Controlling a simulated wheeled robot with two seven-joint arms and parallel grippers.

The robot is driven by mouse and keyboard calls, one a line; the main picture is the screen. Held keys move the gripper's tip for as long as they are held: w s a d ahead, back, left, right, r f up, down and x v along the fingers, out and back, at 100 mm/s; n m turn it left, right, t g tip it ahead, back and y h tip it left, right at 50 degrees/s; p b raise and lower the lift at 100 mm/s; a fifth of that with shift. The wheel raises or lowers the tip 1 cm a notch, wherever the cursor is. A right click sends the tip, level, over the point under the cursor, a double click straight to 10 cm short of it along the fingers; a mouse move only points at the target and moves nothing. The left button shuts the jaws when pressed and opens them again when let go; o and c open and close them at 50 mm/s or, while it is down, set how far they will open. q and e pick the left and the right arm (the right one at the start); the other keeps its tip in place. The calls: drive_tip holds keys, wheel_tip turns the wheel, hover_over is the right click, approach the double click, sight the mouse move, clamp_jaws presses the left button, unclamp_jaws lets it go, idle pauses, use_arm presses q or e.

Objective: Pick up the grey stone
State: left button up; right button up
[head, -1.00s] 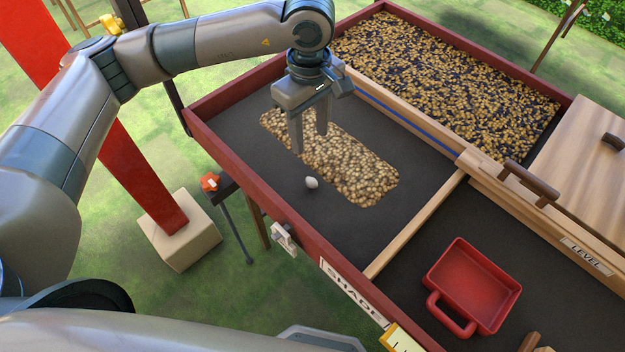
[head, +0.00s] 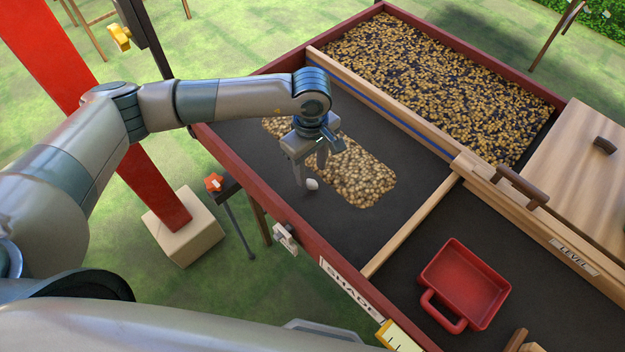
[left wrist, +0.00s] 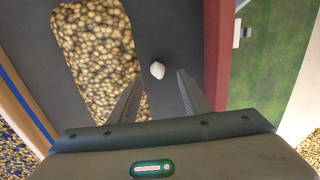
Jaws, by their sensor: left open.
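The grey stone (head: 312,184) is small, pale and rounded. It lies on the dark bed of the tray, beside the near edge of the patch of beans (head: 362,178). My left gripper (head: 312,177) is open, points down and is close above the stone, with its fingertips near it in the head view. In the left wrist view the stone (left wrist: 157,69) lies ahead of the two spread fingers (left wrist: 158,88), roughly in line with the gap between them, and nothing is held. My right gripper is not in view.
The red wooden rim (head: 262,215) of the tray runs close on the near side. A wooden divider (head: 410,226) separates the section with a red scoop (head: 464,284). More beans (head: 430,80) fill the far section, behind a wooden rail.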

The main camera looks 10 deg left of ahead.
sight(313, 181)
use_arm(q)
drive_tip(key=shift+f, duration=0.5)
drive_tip(key=shift+w+f+p, duration=0.1)
drive_tip(key=shift+f+p, duration=0.3)
drive_tip(key=shift+p, duration=0.2)
wheel_tip(313, 181, down, 4)
drive_tip(key=shift+w+d+r+p, duration=0.1)
drive_tip(key=shift+d+p, duration=0.05)
drive_tip(key=shift+p, duration=0.8)
drive_tip(key=shift+f, duration=0.3)
clamp_jaws()
